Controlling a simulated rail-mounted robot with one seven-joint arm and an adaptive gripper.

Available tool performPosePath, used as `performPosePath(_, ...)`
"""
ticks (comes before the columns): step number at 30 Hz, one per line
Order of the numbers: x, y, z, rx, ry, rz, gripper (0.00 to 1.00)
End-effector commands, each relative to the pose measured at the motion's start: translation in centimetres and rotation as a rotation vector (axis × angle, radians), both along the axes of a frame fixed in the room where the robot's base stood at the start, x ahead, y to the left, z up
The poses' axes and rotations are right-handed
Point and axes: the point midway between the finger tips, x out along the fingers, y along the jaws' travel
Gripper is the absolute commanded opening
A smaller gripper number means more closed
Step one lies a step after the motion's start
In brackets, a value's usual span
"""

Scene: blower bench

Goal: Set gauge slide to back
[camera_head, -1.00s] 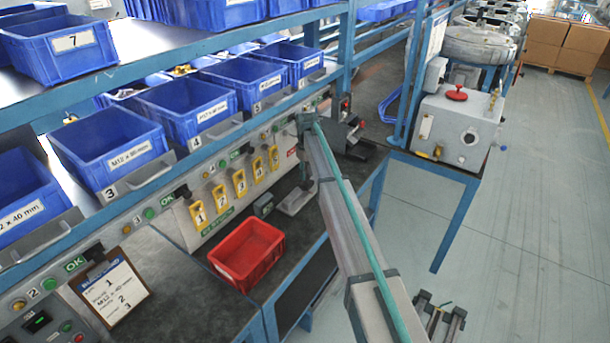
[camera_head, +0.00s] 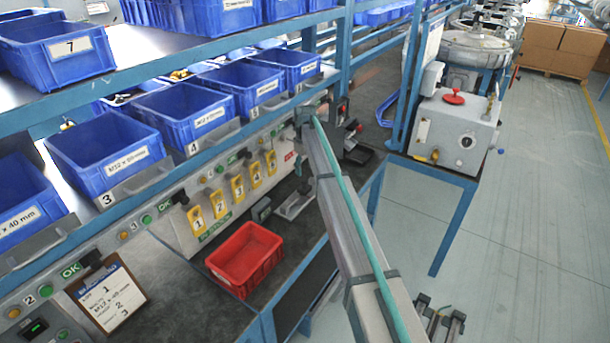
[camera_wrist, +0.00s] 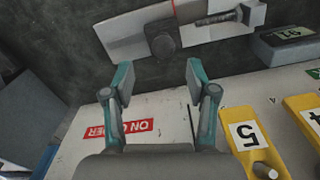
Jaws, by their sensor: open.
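The gauge (camera_wrist: 128,34) lies on the dark bench top at the upper part of the wrist view. It is a pale flat metal rail with a dark round-topped block, which I take to be the slide (camera_wrist: 164,41), near its middle. A thin red line marks the rail just right of the block. A bolt-like piece (camera_wrist: 225,17) lies along the rail's right end. In the head view the gauge (camera_head: 294,205) shows small, beside my arm. My gripper (camera_wrist: 158,82) is open and empty, its two fingers apart, short of the block in the picture. The head view does not show the fingers clearly.
A grey box labelled 16 or 91 (camera_wrist: 290,46) stands right of the gauge. Yellow numbered holders (camera_wrist: 250,138) and a red "ON ORDER" label (camera_wrist: 118,131) are on the pale panel. A red bin (camera_head: 245,258) sits on the bench. Blue bins (camera_head: 183,111) line the shelf above.

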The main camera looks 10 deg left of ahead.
Motion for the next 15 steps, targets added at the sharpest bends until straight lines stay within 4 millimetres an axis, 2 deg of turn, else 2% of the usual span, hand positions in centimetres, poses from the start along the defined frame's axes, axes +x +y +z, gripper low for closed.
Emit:
performPosePath(1,0.1,0.0,1.2,0.0,-0.003,0.0,0.57)
performPosePath(6,0.1,0.0,4.4,0.0,-0.003,0.0,0.57)
performPosePath(12,0.1,0.0,6.8,-0.001,-0.002,0.0,0.57)
performPosePath(15,0.1,0.0,7.4,0.0,-0.001,-0.001,0.57)
